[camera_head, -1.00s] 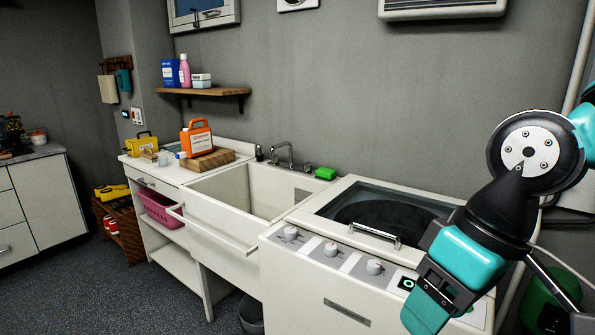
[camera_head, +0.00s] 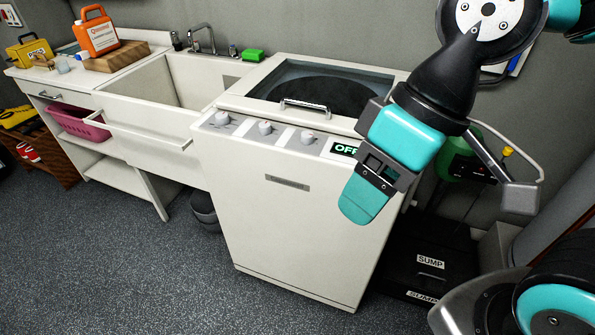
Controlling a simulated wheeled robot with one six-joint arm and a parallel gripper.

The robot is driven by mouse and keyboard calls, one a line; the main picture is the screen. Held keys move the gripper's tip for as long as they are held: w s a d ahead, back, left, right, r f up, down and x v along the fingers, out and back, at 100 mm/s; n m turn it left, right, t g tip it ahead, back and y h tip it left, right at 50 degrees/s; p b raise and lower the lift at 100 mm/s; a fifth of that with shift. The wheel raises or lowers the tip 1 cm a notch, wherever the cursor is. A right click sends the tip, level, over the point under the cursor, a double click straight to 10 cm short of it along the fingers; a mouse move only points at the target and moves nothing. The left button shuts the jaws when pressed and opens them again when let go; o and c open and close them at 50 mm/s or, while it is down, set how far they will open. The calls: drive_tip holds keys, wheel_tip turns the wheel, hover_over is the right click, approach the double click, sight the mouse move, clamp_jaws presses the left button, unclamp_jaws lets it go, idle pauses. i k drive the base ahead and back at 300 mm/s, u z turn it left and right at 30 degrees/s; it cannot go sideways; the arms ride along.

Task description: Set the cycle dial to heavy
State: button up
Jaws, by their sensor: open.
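A white washing machine (camera_head: 280,210) stands in the middle, with a glass lid and handle on top. Its sloped front panel carries three round white dials: a left dial (camera_head: 222,118), a middle dial (camera_head: 265,127) and a right dial (camera_head: 307,137). Their labels are too small to read, so I cannot tell which is the cycle dial. A small display (camera_head: 345,150) right of them reads "OFF", partly hidden by my gripper. My gripper (camera_head: 362,200) is open and empty, in front of the machine's right side, apart from the dials.
A white sink (camera_head: 150,98) adjoins the machine on the left. A grey bucket (camera_head: 204,208) stands on the floor between them. A black sump cover (camera_head: 425,265) lies at the right, near a green container (camera_head: 455,160). The floor (camera_head: 150,280) in front is clear.

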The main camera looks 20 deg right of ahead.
sight(222, 118)
drive_tip(key=u, duration=0.05)
drive_tip(key=k, duration=0.5)
drive_tip(key=u, duration=0.45)
drive_tip(key=i, duration=1.35)
drive_tip(key=z, duration=0.2)
